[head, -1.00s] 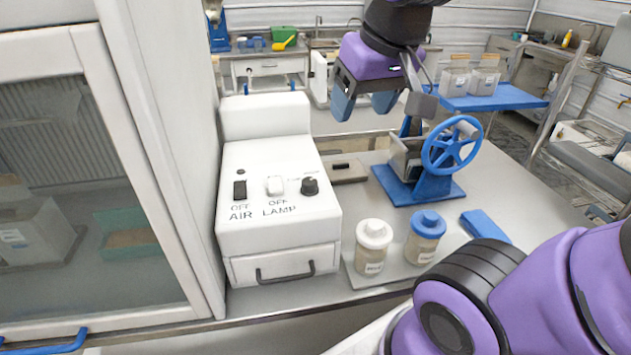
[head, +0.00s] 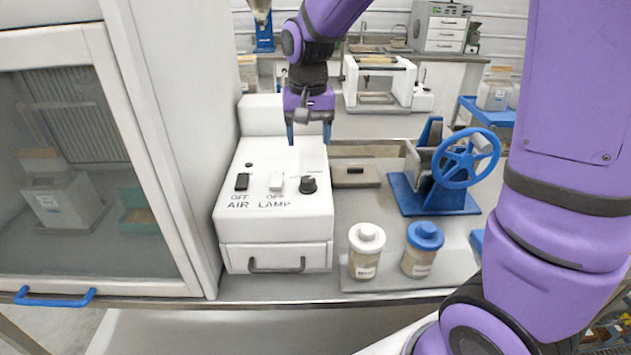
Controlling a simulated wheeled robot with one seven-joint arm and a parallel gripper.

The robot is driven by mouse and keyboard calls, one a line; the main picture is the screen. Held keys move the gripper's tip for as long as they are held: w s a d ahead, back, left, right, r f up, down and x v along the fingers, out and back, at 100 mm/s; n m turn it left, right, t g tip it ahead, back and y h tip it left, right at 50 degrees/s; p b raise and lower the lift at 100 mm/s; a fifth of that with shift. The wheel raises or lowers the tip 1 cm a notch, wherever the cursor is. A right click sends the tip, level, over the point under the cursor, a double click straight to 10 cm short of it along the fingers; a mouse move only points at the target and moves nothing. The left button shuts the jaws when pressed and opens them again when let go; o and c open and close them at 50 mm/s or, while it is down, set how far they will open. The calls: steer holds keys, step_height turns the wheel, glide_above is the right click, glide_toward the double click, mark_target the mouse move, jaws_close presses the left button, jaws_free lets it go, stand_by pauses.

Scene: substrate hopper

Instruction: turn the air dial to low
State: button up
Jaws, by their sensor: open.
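A white-lidded jar (head: 365,252) and a blue-lidded jar (head: 422,250) stand right of the box. A device with a blue handwheel (head: 466,158) stands behind them. A glass-fronted cabinet (head: 172,200) closes off the left side. A drawer with a dark handle (head: 276,266) is in the box's front.

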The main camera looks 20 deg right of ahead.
mark_target(308, 179)
steer(key=f, duration=1.1)
steer(key=shift+w+a+f, duration=0.1)
steer(key=shift+w+f, duration=0.1)
steer(key=shift+f, duration=0.1)
steer(key=c, duration=0.9)
